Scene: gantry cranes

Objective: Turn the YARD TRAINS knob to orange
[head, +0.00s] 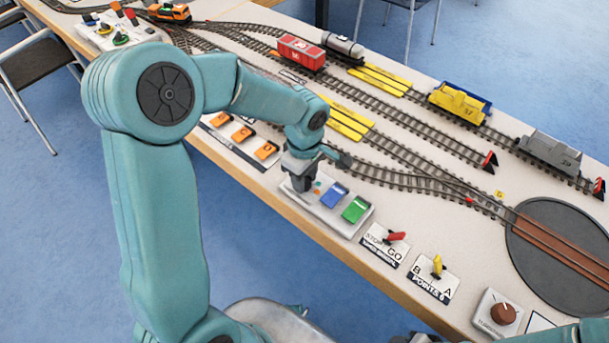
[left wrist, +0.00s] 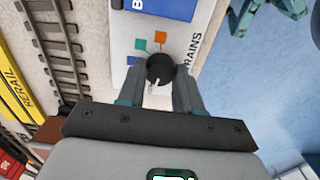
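The YARD TRAINS knob (left wrist: 160,68) is a small dark round knob on a white panel (left wrist: 205,25), seen in the left wrist view. Orange (left wrist: 160,37), green (left wrist: 141,44) and blue (left wrist: 131,60) patches lie beside it. A white mark on the knob points towards my gripper, away from the orange patch. My left gripper (left wrist: 160,80) has one finger on each side of the knob, seemingly touching it. In the head view my left gripper (head: 300,178) is down at the left end of the panel and hides the knob.
Blue (head: 334,194) and green (head: 356,209) buttons share the panel. Orange buttons (head: 243,133) lie left. A red lever (head: 396,237), a yellow lever (head: 437,266) and a brown knob (head: 503,313) line the front edge. Tracks and wagons lie behind.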

